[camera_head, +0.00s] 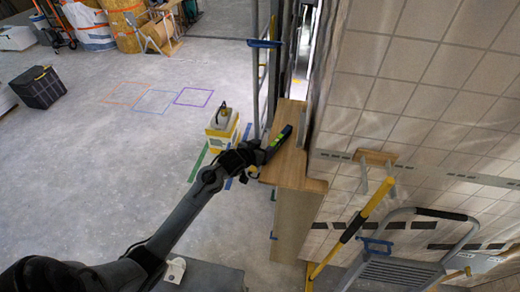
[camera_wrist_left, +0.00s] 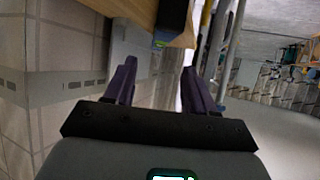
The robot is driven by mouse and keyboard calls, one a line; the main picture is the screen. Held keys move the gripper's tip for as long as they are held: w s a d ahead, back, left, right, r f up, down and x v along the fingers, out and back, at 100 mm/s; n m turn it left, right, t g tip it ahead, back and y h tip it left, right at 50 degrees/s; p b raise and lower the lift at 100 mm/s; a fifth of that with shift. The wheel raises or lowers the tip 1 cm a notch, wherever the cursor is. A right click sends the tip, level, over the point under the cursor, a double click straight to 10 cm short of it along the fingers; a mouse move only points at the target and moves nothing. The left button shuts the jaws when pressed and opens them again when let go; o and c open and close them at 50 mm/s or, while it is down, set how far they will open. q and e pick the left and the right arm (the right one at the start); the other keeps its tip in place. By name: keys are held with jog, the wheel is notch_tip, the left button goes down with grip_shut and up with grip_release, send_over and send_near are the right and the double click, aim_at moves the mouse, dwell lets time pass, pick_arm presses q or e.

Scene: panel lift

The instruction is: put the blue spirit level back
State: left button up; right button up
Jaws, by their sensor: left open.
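The blue spirit level (camera_head: 281,136), dark with a blue and bright green part, lies on top of a wooden ledge (camera_head: 290,165) in the head view. In the left wrist view its end (camera_wrist_left: 172,20) shows at the top, on the wood's edge. My left gripper (camera_head: 262,152) is beside the ledge, close to the level's near end. In the left wrist view its two fingers (camera_wrist_left: 160,82) stand apart with nothing between them. The level lies beyond the fingertips there. My right gripper is not in view.
A tiled wall (camera_head: 390,70) rises right of the ledge. A step ladder (camera_head: 405,265) and a yellow-handled tool (camera_head: 350,228) stand at lower right. A yellow and white container (camera_head: 222,128) is on the floor left of the ledge. Metal uprights stand behind. The floor at left is mostly clear.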

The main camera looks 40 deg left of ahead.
pick_arm(q)
jog(key=s+d+f+m+g, duration=0.1)
jog(key=s+d+g, duration=0.2)
jog(key=s+d, duration=0.4)
jog(key=s+d+f+m+g+h, duration=0.1)
jog(key=s+d, duration=0.5)
jog(key=s, duration=0.9)
jog(key=s+d+f+m+g+h, duration=0.1)
jog(key=s+d+f+g, duration=0.2)
jog(key=s+d, duration=0.4)
jog(key=s+g, duration=0.1)
jog(key=s, duration=0.4)
jog(key=shift+d+f+m+g, duration=0.15)
jog(key=shift+d+m+g, duration=0.15)
jog(key=shift+d+m, duration=0.1)
notch_tip(320, 180, up, 9)
jog(key=p, duration=0.9)
jog(key=shift+r, duration=0.2)
